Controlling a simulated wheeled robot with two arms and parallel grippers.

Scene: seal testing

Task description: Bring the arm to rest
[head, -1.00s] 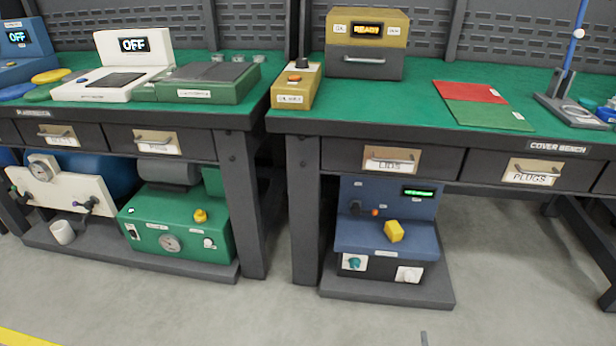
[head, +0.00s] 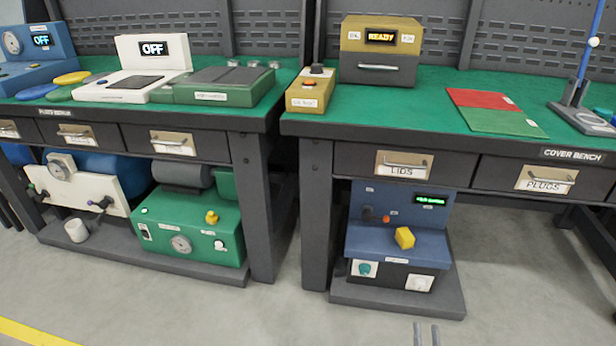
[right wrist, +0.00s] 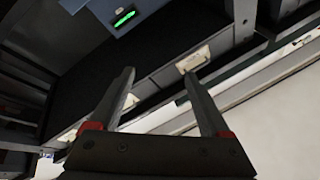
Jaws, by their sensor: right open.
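My right gripper (head: 427,334) shows only as two dark finger ends at the bottom edge of the head view, over the floor in front of the cover bench (head: 460,137). In the right wrist view my right gripper (right wrist: 160,73) has its two dark fingers apart, with red parts near their bases and nothing between them. The drawer fronts of a bench show beyond the fingers, and they look tilted. The rest of my right arm is hidden from the head view. My left gripper is in neither view.
A blue unit (head: 395,235) with a yellow block stands on a low shelf under the cover bench. A green machine (head: 190,225) stands under the left bench. The lids drawer (head: 404,164) and plugs drawer (head: 546,179) look shut. The floor (head: 540,290) at right is clear.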

